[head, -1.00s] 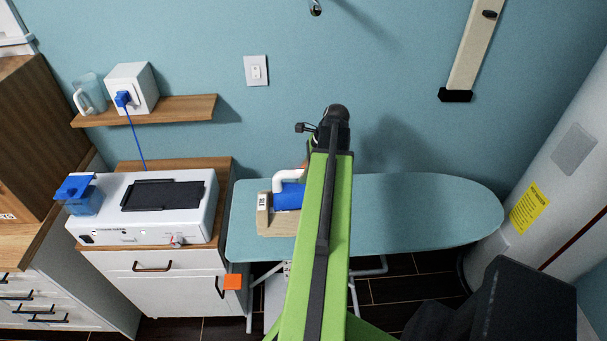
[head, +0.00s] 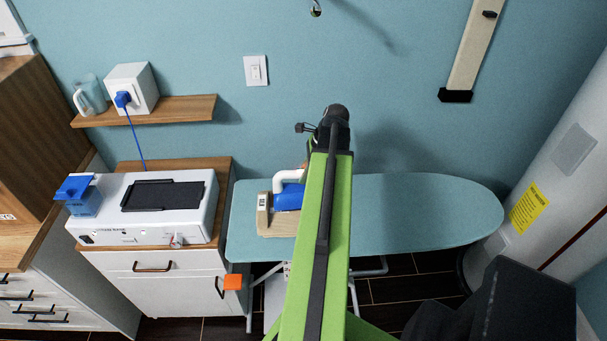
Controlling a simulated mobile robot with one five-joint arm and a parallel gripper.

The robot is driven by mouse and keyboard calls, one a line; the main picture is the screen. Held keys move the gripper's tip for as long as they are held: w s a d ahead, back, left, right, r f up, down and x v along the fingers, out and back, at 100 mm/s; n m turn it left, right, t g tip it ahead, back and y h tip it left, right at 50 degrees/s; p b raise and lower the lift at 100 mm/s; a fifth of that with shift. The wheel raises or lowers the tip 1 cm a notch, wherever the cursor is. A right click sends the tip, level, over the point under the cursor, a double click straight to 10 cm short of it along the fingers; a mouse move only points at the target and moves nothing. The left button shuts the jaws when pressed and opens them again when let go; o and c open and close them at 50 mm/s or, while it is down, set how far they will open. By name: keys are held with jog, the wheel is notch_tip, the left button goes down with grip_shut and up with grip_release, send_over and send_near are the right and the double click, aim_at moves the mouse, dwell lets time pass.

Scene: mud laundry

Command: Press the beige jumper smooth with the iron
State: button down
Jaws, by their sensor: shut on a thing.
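The iron (head: 288,199), blue with a white handle, is on the left part of the blue ironing board (head: 430,215). My green arm covers the right side of both. My gripper (head: 306,168) is mostly hidden behind the arm, at the right end of the iron's handle, and is shut on it. Whether the iron's sole touches the cloth cannot be told.
Left of the board stands a white cabinet (head: 150,285) with a white steam station (head: 140,225) on it. A wooden shelf (head: 170,109) holds a jug and a white box. A white tank (head: 560,170) stands right of the board. The board's right half is bare.

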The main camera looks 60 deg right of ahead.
jog(key=shift+r+p, duration=2.75)
jog(key=shift+r, duration=0.3)
jog(key=shift+w+f, duration=0.1)
